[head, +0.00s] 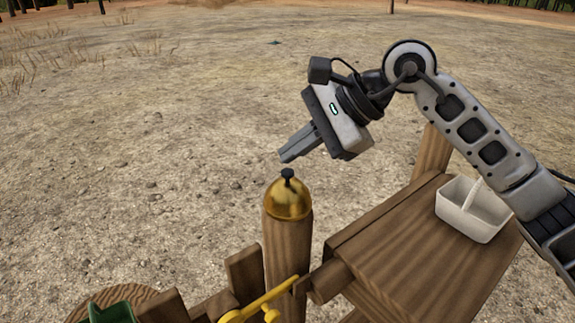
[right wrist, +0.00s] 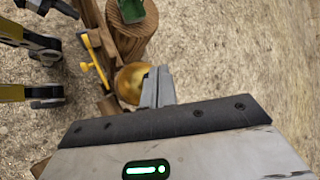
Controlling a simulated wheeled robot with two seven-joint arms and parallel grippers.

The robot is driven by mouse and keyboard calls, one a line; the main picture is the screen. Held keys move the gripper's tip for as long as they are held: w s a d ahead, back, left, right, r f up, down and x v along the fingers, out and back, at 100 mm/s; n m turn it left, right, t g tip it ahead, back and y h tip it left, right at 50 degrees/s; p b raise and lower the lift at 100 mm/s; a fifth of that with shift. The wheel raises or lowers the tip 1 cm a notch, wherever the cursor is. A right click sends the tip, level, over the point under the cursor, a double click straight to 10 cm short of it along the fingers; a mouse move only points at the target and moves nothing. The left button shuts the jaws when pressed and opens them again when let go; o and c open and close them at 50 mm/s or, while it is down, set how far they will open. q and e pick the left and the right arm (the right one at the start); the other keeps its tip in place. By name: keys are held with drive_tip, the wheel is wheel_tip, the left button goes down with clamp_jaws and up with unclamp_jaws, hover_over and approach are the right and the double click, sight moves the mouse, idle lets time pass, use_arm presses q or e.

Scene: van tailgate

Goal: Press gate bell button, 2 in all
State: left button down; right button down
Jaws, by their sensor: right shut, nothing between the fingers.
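A brass bell (head: 288,200) with a dark button (head: 288,174) on top sits on a round wooden post (head: 287,255). My right gripper (head: 284,158) is shut and empty, its fingertips a little above the button and apart from it in the head view. In the right wrist view the shut fingers (right wrist: 158,88) partly cover the brass bell (right wrist: 131,82), and the button is hidden there. Only one bell shows. My left gripper is not seen in the head view.
A wooden table (head: 425,245) stands right of the post, with a white divided tray (head: 470,222) on it. A green object (head: 112,313) rests on a stump (head: 82,311). Open gravel lies beyond.

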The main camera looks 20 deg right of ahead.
drive_tip(key=shift+r, duration=0.1)
wheel_tip(320, 180, up, 5)
drive_tip(key=p, duration=0.3)
idle(0.4)
idle(0.5)
